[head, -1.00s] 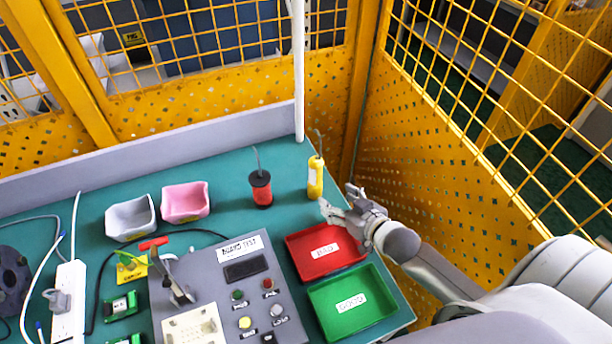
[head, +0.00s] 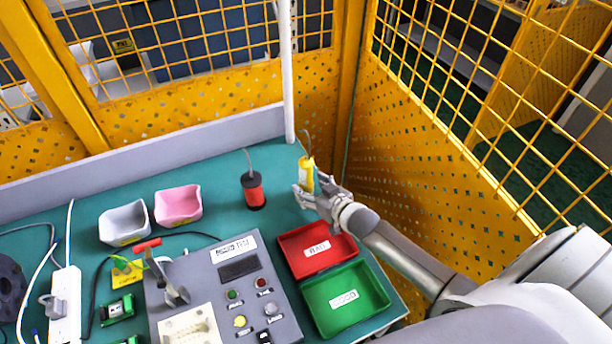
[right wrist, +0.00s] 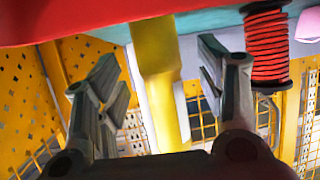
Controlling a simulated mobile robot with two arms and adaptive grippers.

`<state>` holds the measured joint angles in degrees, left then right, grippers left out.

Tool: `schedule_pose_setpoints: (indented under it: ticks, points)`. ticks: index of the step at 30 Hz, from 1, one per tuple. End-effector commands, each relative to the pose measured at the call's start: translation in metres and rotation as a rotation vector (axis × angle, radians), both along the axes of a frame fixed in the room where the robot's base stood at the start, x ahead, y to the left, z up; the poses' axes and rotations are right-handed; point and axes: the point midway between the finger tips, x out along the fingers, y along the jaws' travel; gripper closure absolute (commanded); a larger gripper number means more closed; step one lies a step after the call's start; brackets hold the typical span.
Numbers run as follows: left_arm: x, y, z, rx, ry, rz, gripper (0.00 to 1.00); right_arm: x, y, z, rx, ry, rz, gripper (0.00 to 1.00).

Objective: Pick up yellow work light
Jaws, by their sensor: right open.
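The yellow work light (head: 306,172) stands upright near the back right of the green table, with a thin hook on its top. My right gripper (head: 312,190) is at the light, its fingers around the lower part. In the right wrist view the yellow light (right wrist: 160,80) lies between the two open fingers of my right gripper (right wrist: 162,90), with gaps on both sides. My left gripper is in neither view.
A red spool (head: 253,190) stands left of the light; it also shows in the right wrist view (right wrist: 268,48). The red tray (head: 290,240) and green tray (head: 372,290) lie in front. A white pole (head: 287,80) and yellow mesh fence (head: 440,150) are close behind and right.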

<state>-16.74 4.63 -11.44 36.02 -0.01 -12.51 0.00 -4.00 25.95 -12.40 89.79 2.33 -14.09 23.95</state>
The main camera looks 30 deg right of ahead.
Motion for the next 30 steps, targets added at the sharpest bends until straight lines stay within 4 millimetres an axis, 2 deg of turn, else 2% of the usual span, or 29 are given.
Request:
schedule_pose_setpoints:
  ticks: [5, 14, 27, 30]
  points:
    - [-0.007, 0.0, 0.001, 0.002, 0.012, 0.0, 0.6, 0.015, 0.001, -0.006, -0.001, 0.0, -0.001, 0.36]
    - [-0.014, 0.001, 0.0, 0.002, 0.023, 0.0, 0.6, 0.017, 0.001, -0.008, -0.001, 0.0, 0.0, 0.36]
    - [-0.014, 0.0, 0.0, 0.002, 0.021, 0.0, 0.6, 0.017, 0.001, -0.008, 0.0, 0.0, -0.001, 0.92]
    - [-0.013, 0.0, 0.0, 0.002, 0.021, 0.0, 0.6, 0.018, 0.001, -0.007, 0.0, -0.002, 0.0, 0.93]
